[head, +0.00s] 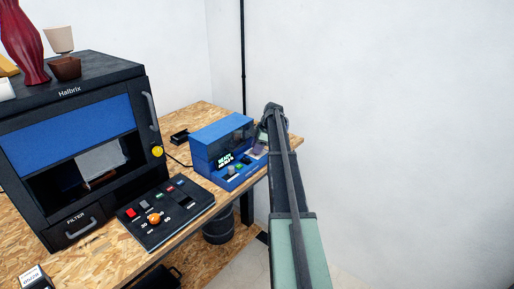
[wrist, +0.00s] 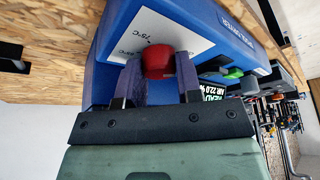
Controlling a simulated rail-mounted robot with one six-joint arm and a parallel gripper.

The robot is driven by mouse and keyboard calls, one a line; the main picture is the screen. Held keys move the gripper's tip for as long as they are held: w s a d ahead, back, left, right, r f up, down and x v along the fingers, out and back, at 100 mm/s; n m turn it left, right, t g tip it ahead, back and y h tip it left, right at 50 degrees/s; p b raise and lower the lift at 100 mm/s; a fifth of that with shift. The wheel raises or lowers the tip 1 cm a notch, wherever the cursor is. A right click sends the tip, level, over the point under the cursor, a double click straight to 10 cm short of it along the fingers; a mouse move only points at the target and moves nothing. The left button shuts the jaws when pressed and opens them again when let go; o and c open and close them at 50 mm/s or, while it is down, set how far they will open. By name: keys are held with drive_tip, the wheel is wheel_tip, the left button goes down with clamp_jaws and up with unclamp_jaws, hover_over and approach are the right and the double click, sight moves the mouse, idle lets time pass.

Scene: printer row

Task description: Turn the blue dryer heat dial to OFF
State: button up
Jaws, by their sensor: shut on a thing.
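The blue dryer (head: 225,140) stands on the wooden bench in the head view, its lit display facing front. In the wrist view its blue body (wrist: 112,40) fills the upper middle, with a white label printed with temperatures such as 75°C. The red heat dial (wrist: 158,62) sits on that labelled face. My gripper (wrist: 156,72) has one finger on each side of the dial and is shut on it. The dial's pointer is not visible, so its setting cannot be told. In the head view my arm hides the dial and most of my gripper.
A black Hallbrix printer (head: 118,82) stands to the left, with a control panel (head: 165,214) bearing an orange knob in front. A green button (wrist: 234,73) and a grey part are close right of the dial. Under the bench is a dark bin (head: 218,232).

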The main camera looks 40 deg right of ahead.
drive_tip(key=o, duration=0.9)
drive_tip(key=p+v, duration=1)
drive_tip(key=shift+s+r, duration=0.1)
drive_tip(key=shift+r, duration=0.3)
